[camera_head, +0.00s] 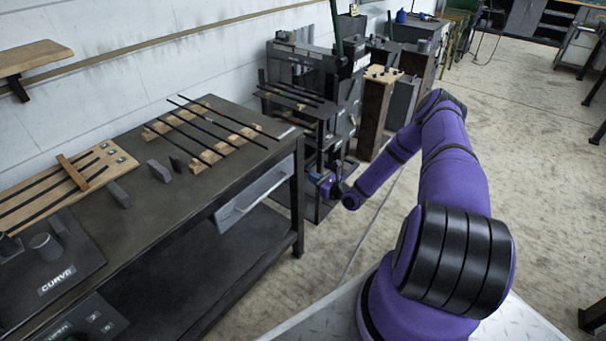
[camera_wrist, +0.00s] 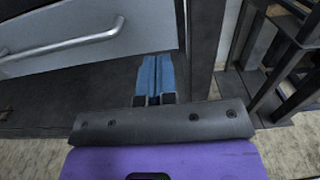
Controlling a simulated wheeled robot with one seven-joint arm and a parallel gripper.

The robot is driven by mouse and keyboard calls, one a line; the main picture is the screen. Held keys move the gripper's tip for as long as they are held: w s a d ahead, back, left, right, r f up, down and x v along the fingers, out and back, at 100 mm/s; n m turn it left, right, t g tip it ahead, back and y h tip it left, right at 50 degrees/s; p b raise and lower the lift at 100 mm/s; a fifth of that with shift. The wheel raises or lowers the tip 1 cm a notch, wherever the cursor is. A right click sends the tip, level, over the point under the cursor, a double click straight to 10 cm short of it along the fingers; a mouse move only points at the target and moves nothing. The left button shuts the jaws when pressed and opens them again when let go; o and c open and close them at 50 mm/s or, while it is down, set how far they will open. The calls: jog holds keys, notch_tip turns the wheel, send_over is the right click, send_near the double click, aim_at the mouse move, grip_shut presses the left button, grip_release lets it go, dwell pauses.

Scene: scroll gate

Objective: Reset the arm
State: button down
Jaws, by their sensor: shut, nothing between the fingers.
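My purple arm (camera_head: 455,170) reaches forward and bends down to the left. Its far end, with my gripper (camera_head: 320,178), is low beside the right end of the dark workbench (camera_head: 150,222), close to the black machine frame. In the wrist view my gripper (camera_wrist: 155,78) shows as two blue fingers pressed together, with nothing between them. The fingers point toward the workbench below its grey drawer (camera_wrist: 80,38), left of a dark upright leg (camera_wrist: 205,50). I cannot tell the exact gap between the fingertips and the bench.
The grey drawer (camera_head: 253,195) has a bar handle. Black rods (camera_head: 215,125) lie across wooden supports on the bench. A black machine frame (camera_head: 325,130) stands right of the bench, with wooden-topped stands behind. The concrete floor (camera_head: 530,150) on the right is largely clear.

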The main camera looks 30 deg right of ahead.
jog(key=shift+v, duration=2.35)
jog(key=w+a+r+n+g+y, duration=0.1)
jog(key=a+r+n+g+y, duration=0.25)
jog(key=r+n, duration=0.4)
jog(key=w+a+r+n+g+y, duration=0.1)
jog(key=a+r+n+g+y, duration=0.25)
jog(key=r, duration=0.75)
jog(key=s+a+r+n+g+h, duration=0.1)
jog(key=s+a+r+n+g, duration=0.35)
jog(key=r, duration=0.45)
jog(key=s+a+r+n+g+h, duration=0.1)
jog(key=s+a+r+n+g, duration=0.2)
jog(key=a+r+n, duration=0.45)
jog(key=s+a+r+n+g+h, duration=0.1)
jog(key=s+a+r+n+h, duration=0.15)
jog(key=s+r, duration=0.4)
jog(key=s+a+r+n+g+h, duration=0.1)
jog(key=s+r+n+h, duration=0.1)
jog(key=s+r+h, duration=0.35)
jog(key=s+r+n+t+h, duration=0.1)
jog(key=s+r+n+t, duration=0.1)
jog(key=s+r, duration=0.3)
jog(key=s+r+n+t+h, duration=0.2)
jog(key=s+r, duration=0.3)
jog(key=s, duration=0.7)
jog(key=shift+d+r+t, duration=0.25)
jog(key=shift+d+t, duration=0.2)
